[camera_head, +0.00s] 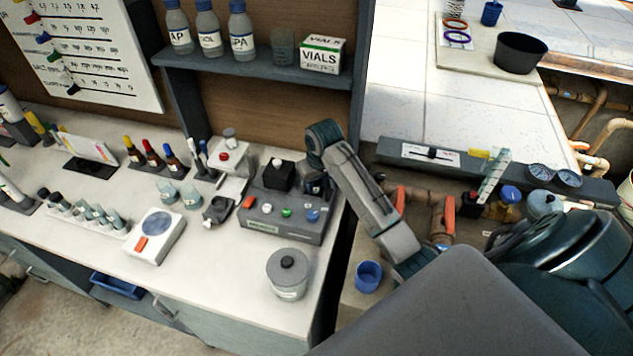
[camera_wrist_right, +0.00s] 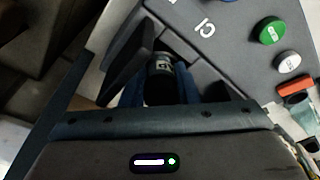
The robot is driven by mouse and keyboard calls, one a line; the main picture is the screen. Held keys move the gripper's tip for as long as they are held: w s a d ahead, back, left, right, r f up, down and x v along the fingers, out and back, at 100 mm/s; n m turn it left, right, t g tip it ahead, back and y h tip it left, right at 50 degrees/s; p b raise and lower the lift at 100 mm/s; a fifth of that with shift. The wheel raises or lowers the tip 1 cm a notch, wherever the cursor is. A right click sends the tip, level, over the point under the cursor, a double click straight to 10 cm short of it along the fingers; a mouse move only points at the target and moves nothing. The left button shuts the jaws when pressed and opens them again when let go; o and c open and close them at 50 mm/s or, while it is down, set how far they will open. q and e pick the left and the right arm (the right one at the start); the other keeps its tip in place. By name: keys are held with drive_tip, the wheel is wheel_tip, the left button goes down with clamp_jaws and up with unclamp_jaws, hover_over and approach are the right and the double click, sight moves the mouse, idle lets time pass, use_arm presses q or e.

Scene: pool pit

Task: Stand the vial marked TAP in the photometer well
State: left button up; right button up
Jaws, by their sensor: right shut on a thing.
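The photometer (camera_head: 285,222) is a grey box with coloured buttons at the right end of the bench. A black block (camera_head: 279,174) stands on its back part. My right gripper (camera_head: 318,190) is low over the photometer's back right corner. In the right wrist view my right gripper (camera_wrist_right: 160,88) is shut on a dark-capped vial (camera_wrist_right: 161,66) with a pale marking, too small to read. The photometer's top (camera_wrist_right: 225,50) lies just beyond the vial. The fingers and a dark slanted part hide the vial's lower end and the well, so I cannot tell whether it is seated. My left gripper does not show.
A rack (camera_head: 88,219) with several vials stands at the bench's left. A scale-like device (camera_head: 155,238) and a lidded round jar (camera_head: 288,275) stand in front. A shelf (camera_head: 260,68) with bottles hangs behind. Bare bench lies between the device and the jar.

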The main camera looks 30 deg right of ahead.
drive_tip(key=shift+f, duration=0.15)
drive_tip(key=o, duration=1)
drive_tip(key=shift+w+a, duration=0.1)
drive_tip(key=shift+a, duration=0.15)
drive_tip(key=shift+d, duration=0.2)
